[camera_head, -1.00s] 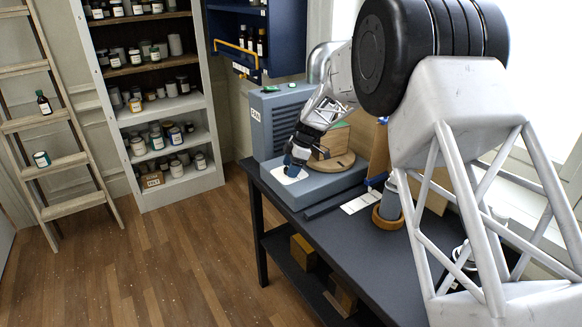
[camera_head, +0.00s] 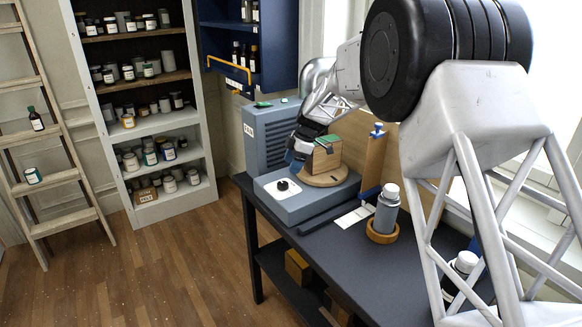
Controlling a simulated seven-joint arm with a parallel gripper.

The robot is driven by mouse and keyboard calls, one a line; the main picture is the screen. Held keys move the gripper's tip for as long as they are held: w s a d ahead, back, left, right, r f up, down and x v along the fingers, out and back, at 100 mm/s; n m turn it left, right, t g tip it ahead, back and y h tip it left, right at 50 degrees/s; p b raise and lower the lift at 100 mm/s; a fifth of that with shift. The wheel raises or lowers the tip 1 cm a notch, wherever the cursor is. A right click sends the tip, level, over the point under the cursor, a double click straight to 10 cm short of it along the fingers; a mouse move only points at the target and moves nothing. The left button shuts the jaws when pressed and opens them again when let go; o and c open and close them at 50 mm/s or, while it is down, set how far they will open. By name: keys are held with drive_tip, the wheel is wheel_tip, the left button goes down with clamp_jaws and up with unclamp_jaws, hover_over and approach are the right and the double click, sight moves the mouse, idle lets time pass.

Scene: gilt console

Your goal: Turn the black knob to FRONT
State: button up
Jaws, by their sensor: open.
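The black knob (camera_head: 283,185) stands on a white plate (camera_head: 270,191) at the left front of the grey-blue machine's base (camera_head: 310,203). Its pointer and any FRONT marking are too small to read. My gripper (camera_head: 297,160) is above and behind the knob, apart from it, beside a wooden block (camera_head: 326,157). The block has a green top and sits on a round wooden disc (camera_head: 325,177). The fingertips are partly hidden and small in this view; the jaws are open with nothing seen between them.
A grey bottle (camera_head: 387,208) in a wooden ring stands right of the base on the dark table (camera_head: 345,262). A white card (camera_head: 354,217) lies beside it. A wooden board with a blue clamp (camera_head: 377,131) stands behind.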

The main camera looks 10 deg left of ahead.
sight(283, 183)
idle(0.4)
drive_tip(key=m, duration=0.4)
drive_tip(key=a+m+h, duration=0.1)
drive_tip(key=m, duration=0.3)
drive_tip(key=s+m+h, duration=0.1)
drive_tip(key=m, duration=0.3)
drive_tip(key=shift+a+t, duration=0.35)
drive_tip(key=shift+t, duration=0.05)
drive_tip(key=m, duration=0.4)
drive_tip(key=m+h, duration=0.1)
drive_tip(key=m, duration=0.1)
drive_tip(key=shift+s+a, duration=0.1)
drive_tip(key=shift+a, duration=0.3)
drive_tip(key=m, duration=0.4)
drive_tip(key=m+t+h, duration=0.1)
drive_tip(key=m, duration=0.1)
drive_tip(key=shift+s+a+r, duration=0.1)
drive_tip(key=shift+a+r, duration=0.15)
drive_tip(key=shift+a, duration=0.15)
drive_tip(key=shift+f, duration=0.1)
drive_tip(key=shift+f, duration=3.85)
